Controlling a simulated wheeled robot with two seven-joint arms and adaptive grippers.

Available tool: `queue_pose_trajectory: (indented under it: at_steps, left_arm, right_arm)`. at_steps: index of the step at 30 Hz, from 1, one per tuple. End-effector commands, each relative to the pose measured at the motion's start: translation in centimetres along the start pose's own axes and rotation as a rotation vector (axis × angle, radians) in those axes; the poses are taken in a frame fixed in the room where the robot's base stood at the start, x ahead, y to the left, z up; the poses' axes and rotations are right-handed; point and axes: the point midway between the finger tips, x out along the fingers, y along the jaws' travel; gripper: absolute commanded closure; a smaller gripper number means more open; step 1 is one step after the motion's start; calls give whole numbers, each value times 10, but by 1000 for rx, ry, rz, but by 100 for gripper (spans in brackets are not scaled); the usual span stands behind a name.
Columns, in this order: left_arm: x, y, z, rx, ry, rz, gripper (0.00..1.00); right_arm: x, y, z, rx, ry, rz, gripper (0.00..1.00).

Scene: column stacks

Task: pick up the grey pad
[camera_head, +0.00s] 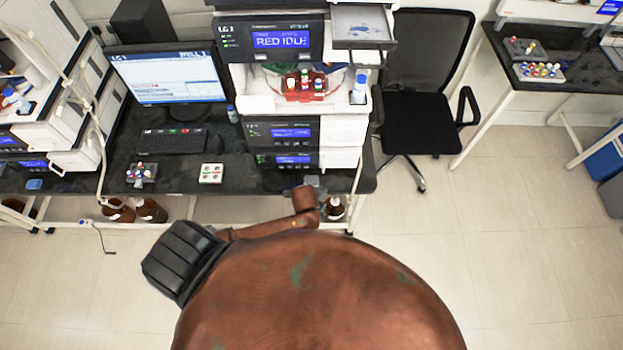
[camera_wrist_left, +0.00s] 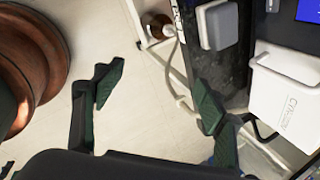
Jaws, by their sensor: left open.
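The grey pad (camera_wrist_left: 217,26) is a light grey rounded block on the dark bench top, near its front edge, at the top of the left wrist view. In the head view a small grey patch (camera_head: 313,181) at the bench's front edge, beside my left wrist, looks like it. My left gripper (camera_wrist_left: 155,96) is open and empty, with floor and the bench edge between its dark green fingers. The pad lies beyond the right-hand finger, apart from it. In the head view my arm mostly hides this gripper. My right gripper is not in view.
The instrument stack (camera_head: 283,130) stands behind the pad. A white bin-like housing (camera_wrist_left: 287,105) is right of the fingers in the wrist view. Brown bottles (camera_head: 151,210) stand below.

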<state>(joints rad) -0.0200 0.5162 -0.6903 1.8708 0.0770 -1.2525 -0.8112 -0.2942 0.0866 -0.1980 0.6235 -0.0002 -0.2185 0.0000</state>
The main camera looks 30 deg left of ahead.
Motion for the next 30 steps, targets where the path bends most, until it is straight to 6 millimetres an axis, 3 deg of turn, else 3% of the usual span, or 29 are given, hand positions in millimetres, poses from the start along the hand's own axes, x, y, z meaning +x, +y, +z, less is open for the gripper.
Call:
queue_pose_trajectory:
  at_steps: [6,13,17,30]
  left_arm:
    - [-8,-37,20,510,-100,0,35]
    - [-19,-62,57,922,-212,47,35]
    - [-18,-66,68,1020,-240,68,35]
    - [29,-69,72,1027,-240,71,35]
  right_arm:
    - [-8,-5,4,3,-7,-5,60]
    - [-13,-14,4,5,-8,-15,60]
    - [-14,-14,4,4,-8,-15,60]
    - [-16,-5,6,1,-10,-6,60]
